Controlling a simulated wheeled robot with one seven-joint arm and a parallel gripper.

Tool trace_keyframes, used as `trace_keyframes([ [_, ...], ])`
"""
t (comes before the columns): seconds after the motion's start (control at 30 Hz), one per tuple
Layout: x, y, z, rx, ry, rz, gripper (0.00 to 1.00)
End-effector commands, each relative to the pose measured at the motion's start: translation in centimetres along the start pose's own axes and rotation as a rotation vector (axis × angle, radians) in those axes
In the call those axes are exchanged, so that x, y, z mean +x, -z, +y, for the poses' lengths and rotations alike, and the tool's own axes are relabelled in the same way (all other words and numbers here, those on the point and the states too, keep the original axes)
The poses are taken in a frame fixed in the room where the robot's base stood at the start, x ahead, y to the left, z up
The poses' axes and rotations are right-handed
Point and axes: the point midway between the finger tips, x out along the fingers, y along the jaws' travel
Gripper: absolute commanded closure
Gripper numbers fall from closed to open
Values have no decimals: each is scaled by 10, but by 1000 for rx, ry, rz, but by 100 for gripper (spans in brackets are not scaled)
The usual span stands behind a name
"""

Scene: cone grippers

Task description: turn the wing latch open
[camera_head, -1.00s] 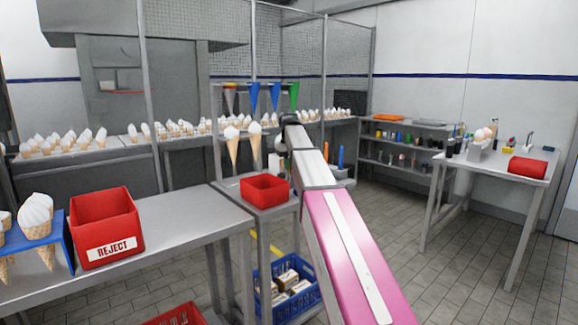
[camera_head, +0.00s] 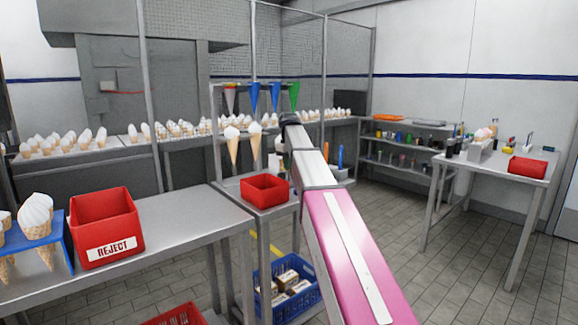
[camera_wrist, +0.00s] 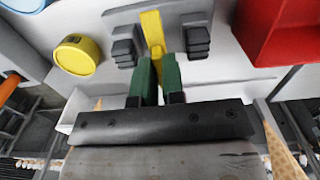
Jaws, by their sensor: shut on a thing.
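The wing latch (camera_wrist: 152,27) shows in the wrist view as a yellow bar on a grey plate (camera_wrist: 184,18), between dark blocks. My gripper (camera_wrist: 158,66) has two green fingers that are shut on the lower end of the yellow bar. The bar runs nearly straight up the picture, leaning slightly. In the head view my arm reaches to the small stand beyond the red bin, and its own links hide the gripper and the latch.
A round yellow part (camera_wrist: 76,56) sits left of the latch. A red bin (camera_wrist: 283,35) is close on the right, and it also shows in the head view (camera_head: 265,189). Cones (camera_head: 233,150) hang at the stand. A REJECT bin (camera_head: 105,228) stands on the left bench.

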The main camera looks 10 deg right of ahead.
Motion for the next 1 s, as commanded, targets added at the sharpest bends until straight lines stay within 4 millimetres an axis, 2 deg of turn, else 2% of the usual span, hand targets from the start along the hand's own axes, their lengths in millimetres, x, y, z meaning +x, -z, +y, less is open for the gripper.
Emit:
trace_keyframes([
  [0.23, -1, 0, 0, -3, 0, 0, 100],
  [0.3, -1, 0, 0, -3, 0, 0, 71],
  [0.33, 0, 0, 0, -3, 0, 0, 65],
  [0.73, -5, 0, 0, -1, 0, 1, 65],
  [0.87, -17, 1, 1, -1, -1, 2, 65],
  [1.0, -38, 1, 1, -1, -1, 2, 65],
])
